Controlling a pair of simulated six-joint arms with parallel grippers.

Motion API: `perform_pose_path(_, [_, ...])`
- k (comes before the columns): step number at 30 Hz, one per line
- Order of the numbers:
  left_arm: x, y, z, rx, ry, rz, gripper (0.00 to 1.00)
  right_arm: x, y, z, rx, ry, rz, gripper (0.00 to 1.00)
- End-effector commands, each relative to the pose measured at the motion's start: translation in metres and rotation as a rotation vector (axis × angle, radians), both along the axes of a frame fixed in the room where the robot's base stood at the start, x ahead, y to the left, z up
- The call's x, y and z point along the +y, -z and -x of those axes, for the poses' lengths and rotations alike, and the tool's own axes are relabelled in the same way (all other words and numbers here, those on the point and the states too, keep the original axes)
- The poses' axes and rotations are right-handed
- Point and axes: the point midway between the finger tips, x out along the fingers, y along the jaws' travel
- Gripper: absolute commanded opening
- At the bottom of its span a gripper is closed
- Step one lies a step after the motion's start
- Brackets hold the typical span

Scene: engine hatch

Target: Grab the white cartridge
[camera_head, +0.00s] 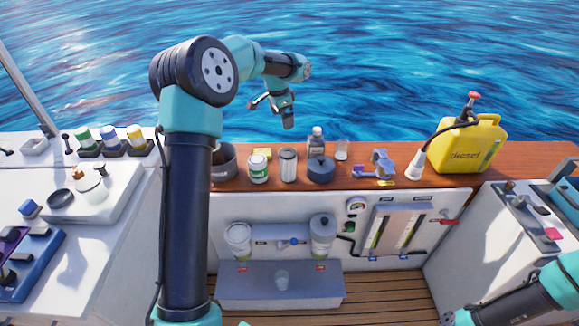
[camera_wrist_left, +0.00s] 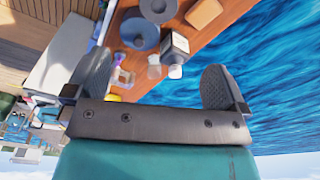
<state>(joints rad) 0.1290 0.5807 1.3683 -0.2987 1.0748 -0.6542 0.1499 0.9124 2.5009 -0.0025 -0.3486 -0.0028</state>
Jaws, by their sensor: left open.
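The likely white cartridge (camera_head: 288,165) is a pale upright cylinder with dark end caps on the wooden shelf, between a white jar and a blue round pot. In the left wrist view, its dark ring-shaped top (camera_wrist_left: 158,8) appears at the upper edge. My left gripper (camera_head: 276,108) is open and empty, held out over the water side, above and beyond the shelf. In the left wrist view its two fingers (camera_wrist_left: 155,78) are wide apart, with nothing between them touching. My right arm enters at the lower right; its gripper (camera_head: 450,318) is partly cut off by the frame edge.
Near the cylinder stand the white jar (camera_head: 258,169), blue pot (camera_head: 320,171), dark-labelled bottle (camera_head: 316,141) and clear cup (camera_head: 342,149). A yellow sponge (camera_head: 262,152) lies behind. A purple-grey clamp (camera_head: 380,164) and yellow diesel can (camera_head: 470,145) stand to the right.

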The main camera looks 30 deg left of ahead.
Motion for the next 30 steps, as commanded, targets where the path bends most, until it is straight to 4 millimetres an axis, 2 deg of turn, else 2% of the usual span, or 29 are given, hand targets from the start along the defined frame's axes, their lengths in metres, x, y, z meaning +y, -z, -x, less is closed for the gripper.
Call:
perform_pose_path(21, [-0.008, 0.11, -0.01, 0.003, -0.001, 0.001, 1.0, 0.0, 0.0, 0.0, 0.0, 0.0, 0.0, 0.43])
perform_pose_path(25, [-0.009, 0.118, -0.011, 0.001, 0.0, 0.0, 1.0, 0.0, 0.0, 0.0, 0.0, 0.0, 0.0, 0.43])
perform_pose_path(30, [-0.009, 0.119, -0.011, 0.0, 0.0, 0.0, 1.0, 0.0, 0.0, 0.0, 0.0, 0.0, 0.0, 0.43])
